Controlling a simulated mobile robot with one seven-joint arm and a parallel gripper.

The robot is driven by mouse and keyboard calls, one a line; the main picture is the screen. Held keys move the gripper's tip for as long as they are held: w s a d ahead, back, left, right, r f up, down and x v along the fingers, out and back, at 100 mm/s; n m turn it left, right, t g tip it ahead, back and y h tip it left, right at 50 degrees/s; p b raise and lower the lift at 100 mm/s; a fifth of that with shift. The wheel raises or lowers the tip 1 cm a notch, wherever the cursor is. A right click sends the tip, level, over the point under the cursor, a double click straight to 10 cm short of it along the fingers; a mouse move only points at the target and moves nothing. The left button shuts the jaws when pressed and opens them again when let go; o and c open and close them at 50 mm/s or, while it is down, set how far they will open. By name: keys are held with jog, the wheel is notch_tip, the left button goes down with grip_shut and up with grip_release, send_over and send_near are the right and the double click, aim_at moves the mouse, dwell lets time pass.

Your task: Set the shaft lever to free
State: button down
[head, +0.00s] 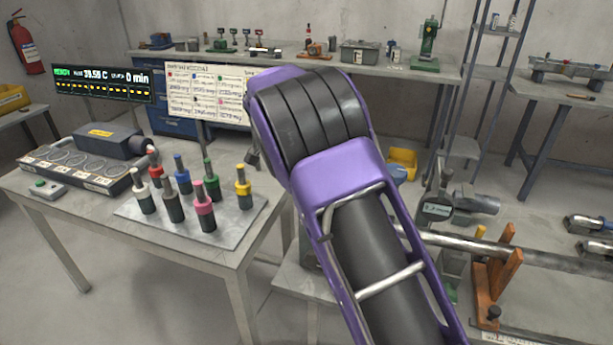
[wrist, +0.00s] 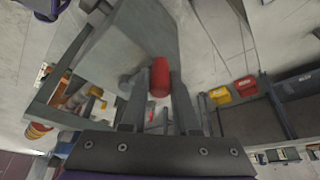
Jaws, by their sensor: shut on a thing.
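My gripper (wrist: 159,92) is in the wrist view, with its two dark fingers close around a red cylindrical grip (wrist: 160,74). I cannot tell for certain whether this grip belongs to the shaft lever. Its lower part is hidden between the fingers. In the head view my arm hides the gripper and whatever it holds. A metal shaft (head: 535,252) lies at the right, running into a grey unit (head: 437,211) and across an orange V-shaped support (head: 496,272). No lever position marking is readable.
A table at left holds a metal plate (head: 236,219) with several colour-topped tools, a dark cylindrical device (head: 107,138) and a tray. Behind are a label board (head: 205,92), a lit display (head: 103,83) and a back bench (head: 290,62). A yellow bin (head: 403,163) is beyond my arm.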

dwell(0.4)
jog(key=c, duration=0.7)
grip_release()
jog(key=p+v, duration=0.1)
jog(key=v, duration=1.6)
jog(key=shift+w+r, duration=0.15)
jog(key=shift+r, duration=0.15)
